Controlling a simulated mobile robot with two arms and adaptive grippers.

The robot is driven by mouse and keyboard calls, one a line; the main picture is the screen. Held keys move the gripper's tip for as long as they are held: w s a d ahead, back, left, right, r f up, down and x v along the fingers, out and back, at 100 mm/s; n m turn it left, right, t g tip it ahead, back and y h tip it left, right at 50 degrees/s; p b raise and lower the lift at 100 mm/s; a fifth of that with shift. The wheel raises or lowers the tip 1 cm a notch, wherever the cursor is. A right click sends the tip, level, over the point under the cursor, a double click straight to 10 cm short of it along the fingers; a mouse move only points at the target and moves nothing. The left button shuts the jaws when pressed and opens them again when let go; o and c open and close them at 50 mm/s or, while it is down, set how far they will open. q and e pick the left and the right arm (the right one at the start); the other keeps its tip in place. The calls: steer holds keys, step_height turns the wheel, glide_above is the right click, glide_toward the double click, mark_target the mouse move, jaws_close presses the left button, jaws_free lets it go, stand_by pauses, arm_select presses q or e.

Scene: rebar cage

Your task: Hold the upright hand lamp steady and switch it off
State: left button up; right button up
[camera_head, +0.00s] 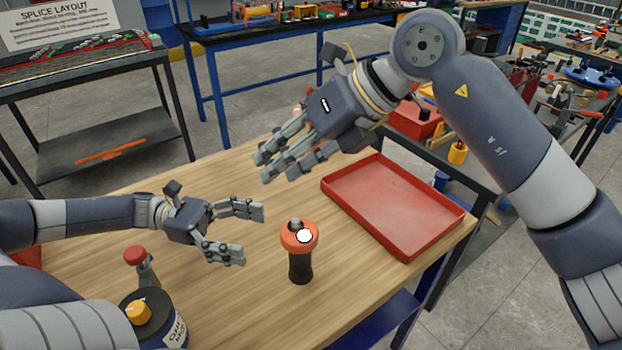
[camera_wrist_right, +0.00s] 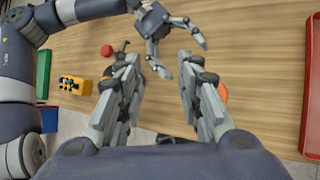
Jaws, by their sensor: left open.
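The hand lamp (camera_head: 300,262) stands upright on the wooden table, with a black body, an orange head and a white round spot on its top. In the right wrist view, a small orange patch, likely its head (camera_wrist_right: 223,92), shows beside my right finger. My left gripper (camera_head: 254,235) is open, just left of the lamp, its fingers pointing toward it with a gap between. It also shows in the right wrist view (camera_wrist_right: 186,57). My right gripper (camera_head: 268,166) is open and empty, above the table, behind and left of the lamp; its spread fingers show in its wrist view (camera_wrist_right: 160,60).
A red tray (camera_head: 395,205) lies on the table right of the lamp. The tabletop between tray and lamp is clear.

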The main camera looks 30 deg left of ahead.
mark_target(300, 243)
arm_select(q)
steer(key=shift+x, duration=5.5)
arm_select(e)
steer(key=shift+w+d+f+n+t+h, duration=0.15)
steer(key=shift+d+f+t+h, duration=0.3)
steer(key=shift+d+t+h, duration=0.25)
steer(key=shift+w+d+f+n+t+h, duration=0.1)
steer(key=shift+d+f+t+h, duration=0.35)
steer(key=shift+d+h, duration=0.25)
steer(key=shift+w+d+f+n+t+h, duration=0.15)
steer(key=shift+d+f+t+h, duration=0.25)
steer(key=shift+d+t+h, duration=0.35)
steer(key=shift+s+a, duration=0.1)
arm_select(q)
steer(key=c, duration=1.4)
arm_select(e)
jaws_close()
